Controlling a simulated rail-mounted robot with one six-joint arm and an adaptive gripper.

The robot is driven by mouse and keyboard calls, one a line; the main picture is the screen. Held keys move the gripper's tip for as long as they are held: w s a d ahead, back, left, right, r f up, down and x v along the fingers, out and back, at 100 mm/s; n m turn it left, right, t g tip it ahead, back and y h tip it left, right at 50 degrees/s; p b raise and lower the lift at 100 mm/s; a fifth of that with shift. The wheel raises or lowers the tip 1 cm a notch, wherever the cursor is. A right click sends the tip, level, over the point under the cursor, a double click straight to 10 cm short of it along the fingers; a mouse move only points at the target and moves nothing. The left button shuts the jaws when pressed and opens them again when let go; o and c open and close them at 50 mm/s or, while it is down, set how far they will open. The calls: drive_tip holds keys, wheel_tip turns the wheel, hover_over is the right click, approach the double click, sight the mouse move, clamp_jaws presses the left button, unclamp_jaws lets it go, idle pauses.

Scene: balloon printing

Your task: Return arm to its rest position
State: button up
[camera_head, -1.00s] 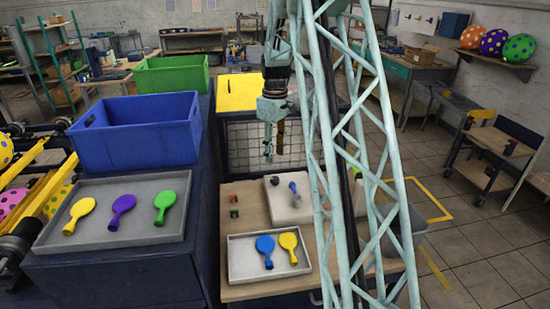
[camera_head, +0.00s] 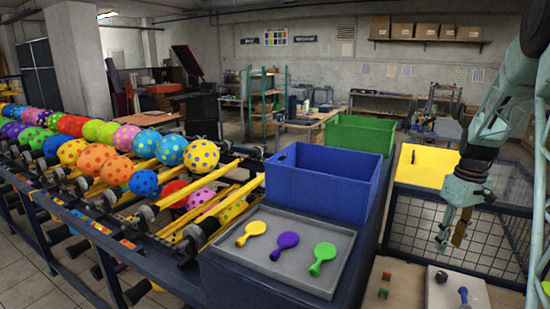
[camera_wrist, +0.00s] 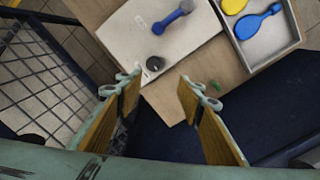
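My gripper (camera_head: 452,228) hangs at the right of the head view, in front of the wire mesh cage and above the wooden table. In the wrist view my gripper (camera_wrist: 158,92) has its two wooden-faced fingers well apart, with nothing between them. Below it are a white board (camera_wrist: 130,38) with a blue-handled tool (camera_wrist: 172,18) and a small dark round piece (camera_wrist: 155,57) on it.
A blue bin (camera_head: 322,185) and a green bin (camera_head: 360,134) stand left of my arm. Patterned balloons (camera_head: 201,156) line a conveyor at the left.

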drive_tip(key=s+a+r+t+b, duration=0.1)
drive_tip(key=s+a+r, duration=0.4)
drive_tip(key=a+r, duration=0.3)
drive_tip(key=s+a+r+m, duration=0.1)
drive_tip(key=s+a+r, duration=0.45)
drive_tip(key=a, duration=0.45)
drive_tip(key=s+a+r+t+b, duration=0.1)
drive_tip(key=s+a+r, duration=0.4)
drive_tip(key=a+r, duration=0.35)
drive_tip(key=s+a+m+t, duration=0.1)
drive_tip(key=s+a, duration=0.6)
drive_tip(key=s, duration=0.6)
drive_tip(key=s+a, duration=0.7)
drive_tip(key=s, duration=0.6)
drive_tip(key=shift+s+a+f+m+t+b, duration=0.15)
drive_tip(key=shift+s+f+m+t+b, duration=0.15)
drive_tip(key=shift+m+t+b, duration=0.15)
